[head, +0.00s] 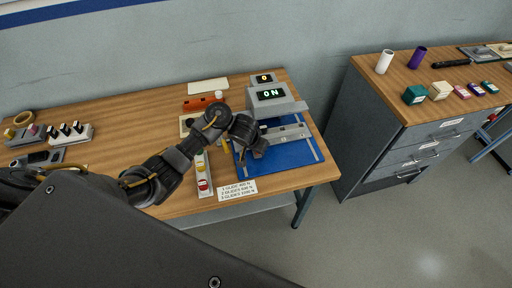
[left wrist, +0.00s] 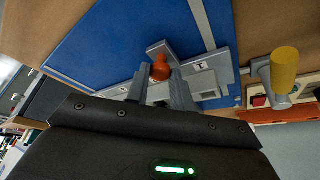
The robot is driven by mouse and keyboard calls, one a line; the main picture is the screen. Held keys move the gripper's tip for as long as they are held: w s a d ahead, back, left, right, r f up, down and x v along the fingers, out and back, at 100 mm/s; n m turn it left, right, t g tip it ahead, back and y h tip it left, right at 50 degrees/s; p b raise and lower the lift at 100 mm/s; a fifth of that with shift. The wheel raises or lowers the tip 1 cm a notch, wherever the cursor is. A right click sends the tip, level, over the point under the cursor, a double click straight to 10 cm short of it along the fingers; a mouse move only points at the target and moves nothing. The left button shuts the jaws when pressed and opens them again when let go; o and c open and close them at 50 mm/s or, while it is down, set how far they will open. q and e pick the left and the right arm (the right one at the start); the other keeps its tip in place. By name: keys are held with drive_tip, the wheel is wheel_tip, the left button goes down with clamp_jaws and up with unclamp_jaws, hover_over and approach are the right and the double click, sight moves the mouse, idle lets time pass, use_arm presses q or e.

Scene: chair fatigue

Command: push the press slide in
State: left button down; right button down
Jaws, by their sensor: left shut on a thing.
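The press (head: 285,106) is a grey unit with a lit green "ON" display, at the back of a blue plate (head: 295,155) on the wooden table. Its slide (head: 288,133) is a light grey bar that sticks out from the press over the plate; it also shows in the left wrist view (left wrist: 205,84). My left gripper (head: 257,150) is at the slide's near left end. In the left wrist view its fingers are shut on an orange-red knob (left wrist: 160,68) by the slide. In the head view my gripper hides the knob. My right gripper is not in view.
A printed card (head: 237,190) lies at the front edge. An orange tool (head: 203,102) lies behind. A grey drawer cabinet (head: 400,135) stands right, across a gap.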

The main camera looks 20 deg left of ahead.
use_arm(q)
drive_tip(key=w+a, duration=0.1)
drive_tip(key=w, duration=0.1)
drive_tip(key=w+a, duration=0.1)
drive_tip(key=a, duration=0.1)
drive_tip(key=shift+w, duration=0.35)
drive_tip(key=shift+r, duration=0.1)
drive_tip(key=c, duration=1.5)
unclamp_jaws()
drive_tip(key=o, duration=0.3)
drive_tip(key=shift+w, duration=0.15)
